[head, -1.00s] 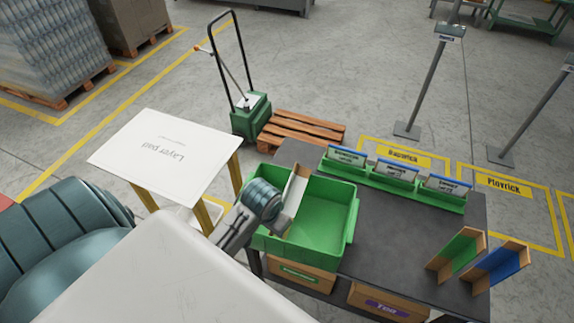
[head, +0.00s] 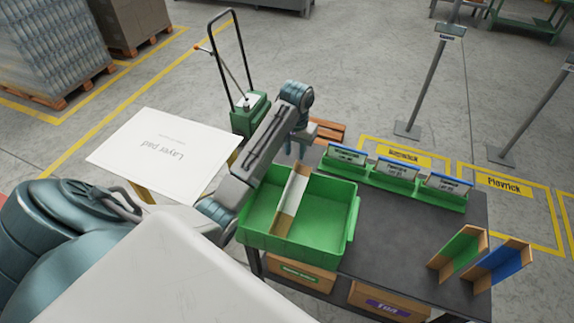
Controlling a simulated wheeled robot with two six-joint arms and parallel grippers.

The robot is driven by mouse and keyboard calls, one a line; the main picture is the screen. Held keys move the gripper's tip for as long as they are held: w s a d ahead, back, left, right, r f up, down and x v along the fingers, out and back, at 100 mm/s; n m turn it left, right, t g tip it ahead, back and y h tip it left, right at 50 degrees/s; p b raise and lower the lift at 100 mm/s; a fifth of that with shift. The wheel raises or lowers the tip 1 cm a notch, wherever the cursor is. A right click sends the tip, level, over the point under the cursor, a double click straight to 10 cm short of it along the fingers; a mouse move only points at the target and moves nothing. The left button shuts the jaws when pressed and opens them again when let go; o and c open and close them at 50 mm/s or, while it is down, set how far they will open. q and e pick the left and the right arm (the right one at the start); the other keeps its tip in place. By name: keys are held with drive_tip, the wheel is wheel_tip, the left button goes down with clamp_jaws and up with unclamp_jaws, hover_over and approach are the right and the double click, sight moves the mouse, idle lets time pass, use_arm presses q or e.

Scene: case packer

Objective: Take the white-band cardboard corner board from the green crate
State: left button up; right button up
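The white-band cardboard corner board (head: 292,200) stands tilted inside the green crate (head: 345,236), brown at its ends with a broad white band between. The crate sits on the left part of the dark table. My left arm reaches over the crate's left side, and its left gripper (head: 303,143) hangs beyond the crate's far wall, above and behind the board's upper end. It looks apart from the board. The fingers are small and partly hidden by the wrist, so I cannot tell whether they are open. My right gripper is not in view.
A green-face board (head: 459,250) and a blue-face board (head: 500,264) stand on the dark table (head: 395,228) at the right. A green rack (head: 395,188) with several cards lines the back. A layer pad stack (head: 165,150) is at the left. The table's middle is clear.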

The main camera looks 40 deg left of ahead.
sight(293, 171)
use_arm(q)
wheel_tip(293, 171, down, 4)
drive_tip(key=shift+b, duration=0.75)
drive_tip(key=shift+w+f, duration=0.1)
drive_tip(key=shift+f, duration=0.3)
drive_tip(key=f+p, duration=0.2)
drive_tip(key=f, duration=0.1)
drive_tip(key=f+p, duration=0.1)
drive_tip(key=shift+s+a+f, duration=0.15)
drive_tip(key=shift+s+f, duration=0.1)
drive_tip(key=shift+w+f, duration=0.1)
drive_tip(key=shift+f, duration=0.3)
clamp_jaws()
